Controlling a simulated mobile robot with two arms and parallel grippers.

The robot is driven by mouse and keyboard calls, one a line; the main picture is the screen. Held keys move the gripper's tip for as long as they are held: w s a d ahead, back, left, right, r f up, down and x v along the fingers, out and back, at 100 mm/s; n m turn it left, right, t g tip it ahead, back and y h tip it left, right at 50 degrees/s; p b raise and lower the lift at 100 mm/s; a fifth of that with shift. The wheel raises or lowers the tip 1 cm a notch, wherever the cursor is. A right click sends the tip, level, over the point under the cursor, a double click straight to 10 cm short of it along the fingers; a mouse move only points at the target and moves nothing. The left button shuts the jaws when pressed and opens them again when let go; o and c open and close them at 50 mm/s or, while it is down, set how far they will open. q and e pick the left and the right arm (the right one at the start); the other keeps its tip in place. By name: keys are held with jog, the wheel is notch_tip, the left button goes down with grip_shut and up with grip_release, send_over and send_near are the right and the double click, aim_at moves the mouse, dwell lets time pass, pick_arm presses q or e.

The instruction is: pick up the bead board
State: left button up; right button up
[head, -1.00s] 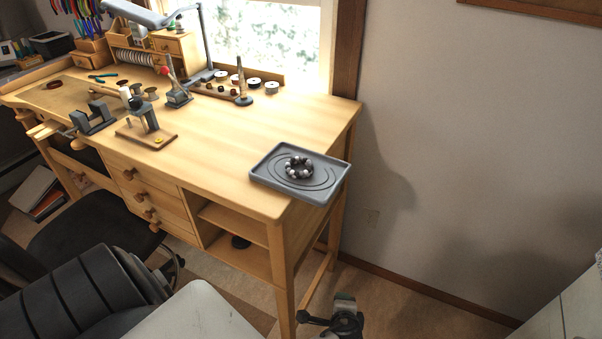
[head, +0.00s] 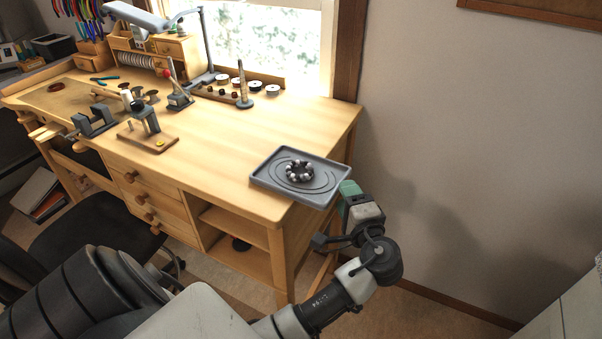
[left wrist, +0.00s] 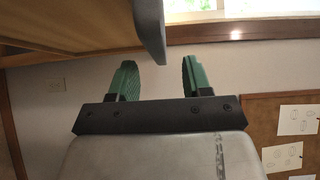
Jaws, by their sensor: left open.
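The bead board (head: 274,177) is a grey, shallow, rimmed tray with curved grooves. It lies flat on the right front corner of the wooden workbench (head: 225,160), its right end reaching past the edge. A ring of dark and light beads (head: 299,171) sits on it. My left gripper (head: 348,190) is open and empty just right of the board's front right corner. In the left wrist view its two green fingers (left wrist: 158,80) are spread, and the grey board edge (left wrist: 150,30) appears between them in the picture. I cannot tell whether they touch. My right gripper is not in view.
A tool on a wooden base (head: 147,138), a vise (head: 93,122) and a spool rack (head: 235,93) stand on the bench's left and back. The bench top around the board is clear. A wall (head: 460,140) and window are behind; a black chair (head: 90,225) is in front.

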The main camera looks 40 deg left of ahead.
pick_arm(q)
jog(key=p+x, duration=0.1)
jog(key=x, duration=0.4)
jog(key=shift+w+d, duration=0.1)
jog(key=shift+d, duration=0.05)
grip_shut()
